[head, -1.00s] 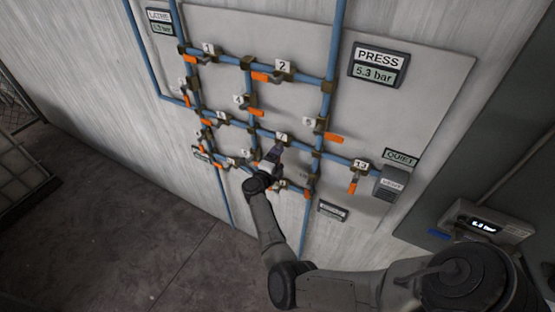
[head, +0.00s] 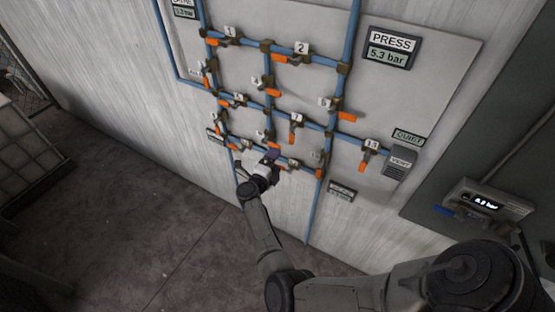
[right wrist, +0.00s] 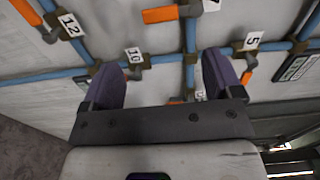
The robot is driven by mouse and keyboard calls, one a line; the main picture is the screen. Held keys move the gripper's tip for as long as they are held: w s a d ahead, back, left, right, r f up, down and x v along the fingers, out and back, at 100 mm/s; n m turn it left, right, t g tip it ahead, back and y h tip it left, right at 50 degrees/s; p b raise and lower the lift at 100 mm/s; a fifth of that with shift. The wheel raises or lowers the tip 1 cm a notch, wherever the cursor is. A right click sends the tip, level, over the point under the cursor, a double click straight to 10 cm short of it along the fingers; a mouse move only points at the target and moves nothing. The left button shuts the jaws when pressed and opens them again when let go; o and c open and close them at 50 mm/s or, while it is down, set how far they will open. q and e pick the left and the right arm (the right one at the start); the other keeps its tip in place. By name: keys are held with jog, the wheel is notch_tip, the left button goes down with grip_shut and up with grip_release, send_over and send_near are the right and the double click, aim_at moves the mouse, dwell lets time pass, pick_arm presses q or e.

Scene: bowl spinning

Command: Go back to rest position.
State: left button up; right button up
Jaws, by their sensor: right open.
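My right gripper (head: 268,160) is in front of the lower part of the pipe grid, near its bottom row. In the right wrist view its two dark fingers (right wrist: 168,85) stand wide apart with nothing between them but the pipes and wall behind. The fingers hide part of the lower pipes. My right arm reaches up from the bottom right of the head view. My left gripper is not in view.
Blue pipes (head: 268,68) with several orange-handled, numbered valves cover a wall panel. A PRESS gauge (head: 390,48) reads 5.3 bar. A vent box (head: 399,162) sits at the right, and a display unit (head: 487,200) stands near my arm. The floor (head: 150,230) at left is clear.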

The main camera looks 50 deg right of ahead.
jog(key=shift+a, duration=0.3)
dwell(0.5)
